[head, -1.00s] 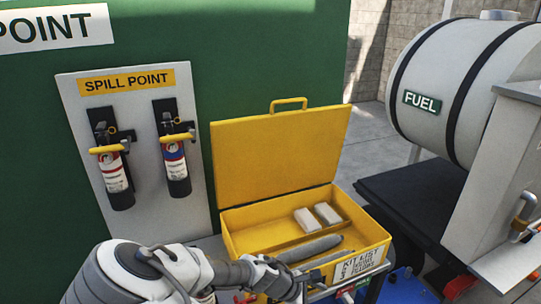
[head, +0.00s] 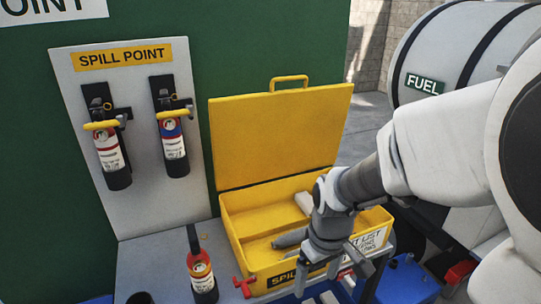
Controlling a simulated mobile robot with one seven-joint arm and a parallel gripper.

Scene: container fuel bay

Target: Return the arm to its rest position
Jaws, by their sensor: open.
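My arm reaches in from the right edge in the head view, and my gripper (head: 318,274) points down at its near end. The gripper is open, with no object visible between its fingers. It hangs in front of the yellow spill kit box (head: 236,222), at the box's near side, and covers part of the front wall and the contents. I cannot tell whether it touches the box.
The box's lid (head: 280,135) stands open. A small extinguisher (head: 202,270) and a red fitting (head: 243,287) stand left of the box. Two extinguishers (head: 108,150) (head: 172,140) hang on the spill point board (head: 150,205). A fuel tank (head: 440,50) is behind my arm.

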